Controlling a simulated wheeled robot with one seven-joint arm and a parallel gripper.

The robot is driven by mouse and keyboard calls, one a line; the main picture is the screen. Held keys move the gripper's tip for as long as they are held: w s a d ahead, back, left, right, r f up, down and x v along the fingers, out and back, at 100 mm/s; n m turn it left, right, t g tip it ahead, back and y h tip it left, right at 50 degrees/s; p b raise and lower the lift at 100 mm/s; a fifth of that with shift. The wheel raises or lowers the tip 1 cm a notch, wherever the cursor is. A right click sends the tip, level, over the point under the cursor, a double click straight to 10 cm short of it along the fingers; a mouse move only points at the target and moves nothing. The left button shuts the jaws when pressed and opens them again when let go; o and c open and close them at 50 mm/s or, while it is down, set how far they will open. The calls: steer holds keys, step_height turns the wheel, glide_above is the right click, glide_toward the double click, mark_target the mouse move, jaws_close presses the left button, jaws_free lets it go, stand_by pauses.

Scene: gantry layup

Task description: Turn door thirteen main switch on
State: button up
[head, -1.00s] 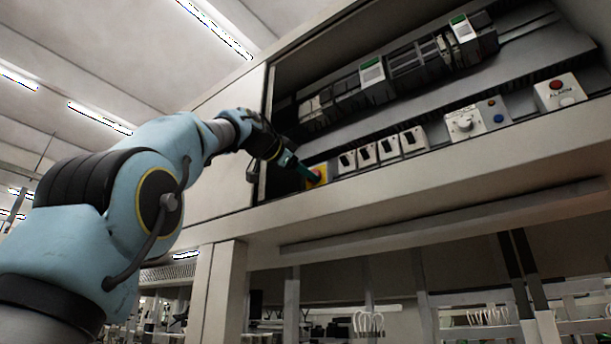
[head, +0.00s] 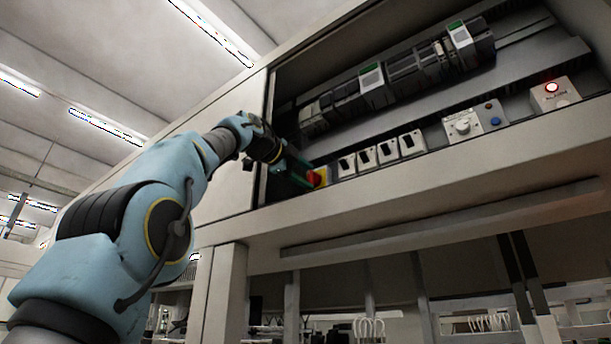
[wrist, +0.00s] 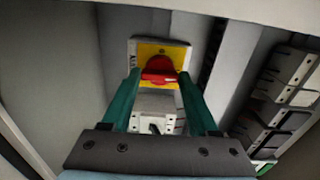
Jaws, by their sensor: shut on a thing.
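The main switch is a red rotary handle (wrist: 158,66) on a yellow plate (wrist: 176,53), mounted inside the open cabinet. In the wrist view its red bar lies crosswise between my fingertips. In the head view the red handle (head: 315,178) shows at the left end of the lower row of devices. My gripper (wrist: 160,76) has its green fingers on either side of the handle, shut on it. In the head view my gripper (head: 308,174) reaches in from the left and hides part of the plate. The lettering on the plate is too small to read.
Several white switches with dark rockers (head: 367,157) stand just right of the handle. Farther right are a white knob box (head: 463,127) and a box with a lit red lamp (head: 551,87). The cabinet's left side panel (head: 225,165) and lower ledge (head: 420,190) border the arm.

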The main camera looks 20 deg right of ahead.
stand_by(0.3)
steer(key=o, duration=1.4)
steer(key=b+v, duration=0.4)
steer(key=v, duration=0.6)
steer(key=shift+s+a, duration=0.2)
steer(key=shift+a, duration=0.15)
